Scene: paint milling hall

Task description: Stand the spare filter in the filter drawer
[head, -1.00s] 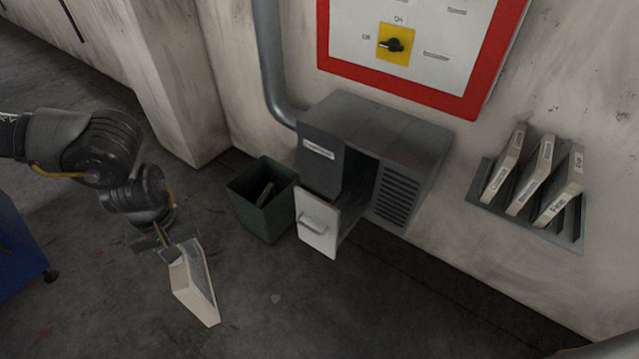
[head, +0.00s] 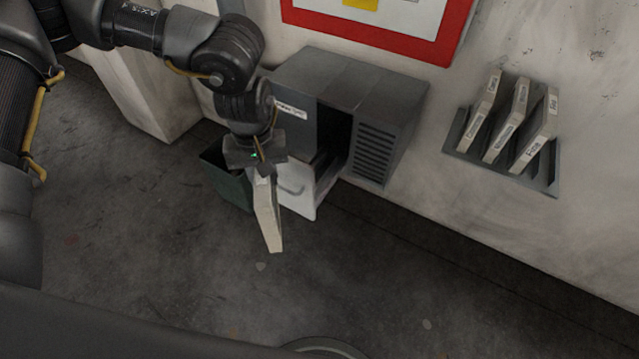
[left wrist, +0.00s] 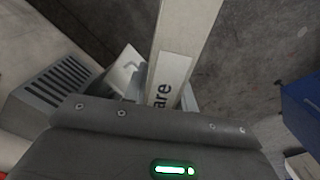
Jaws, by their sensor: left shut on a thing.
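My left gripper (head: 262,172) is shut on the spare filter (head: 268,218), a flat cream panel that hangs down from it, slightly tilted. In the left wrist view the filter (left wrist: 182,40) runs up from the gripper, and its label shows "are". The filter drawer (head: 300,198), with a white front and a handle, stands pulled out of the grey wall box (head: 345,85). The gripper and filter are in front of the drawer's left side and cover part of it. The drawer front also shows in the left wrist view (left wrist: 124,72). My right gripper is not in view.
A dark green bin (head: 228,182) stands left of the drawer, partly behind my arm. A wall rack (head: 500,165) at the right holds several labelled filters. A red-framed panel (head: 400,42) is above the box.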

